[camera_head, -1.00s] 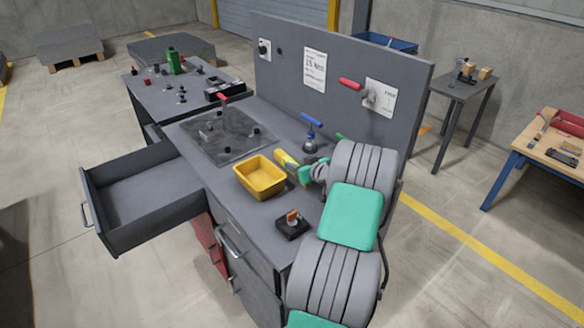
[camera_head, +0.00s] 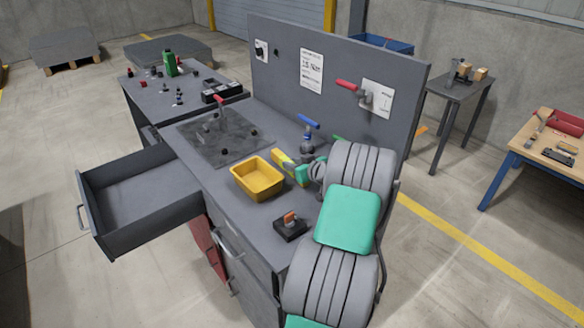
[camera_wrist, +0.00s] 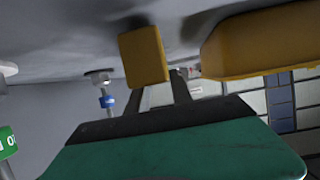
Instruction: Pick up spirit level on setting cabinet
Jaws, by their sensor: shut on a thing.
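The spirit level is a yellow bar (camera_head: 283,160) on or just above the grey cabinet top, right behind the yellow bin, in the head view. In the wrist view its yellow end (camera_wrist: 145,56) stands between my fingertips. My gripper (camera_head: 297,170), with a teal body, is shut on it; the fingers (camera_wrist: 160,88) show in the wrist view. My gripper hides part of the level. I cannot tell whether the level touches the cabinet top (camera_head: 220,178).
A yellow bin (camera_head: 257,179) stands close beside the level and fills the wrist view's upper right (camera_wrist: 262,42). A blue-handled valve (camera_head: 308,130) stands behind. A black block with an orange top (camera_head: 290,225) sits in front. An open drawer (camera_head: 140,200) juts left. An upright panel (camera_head: 335,75) backs the cabinet.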

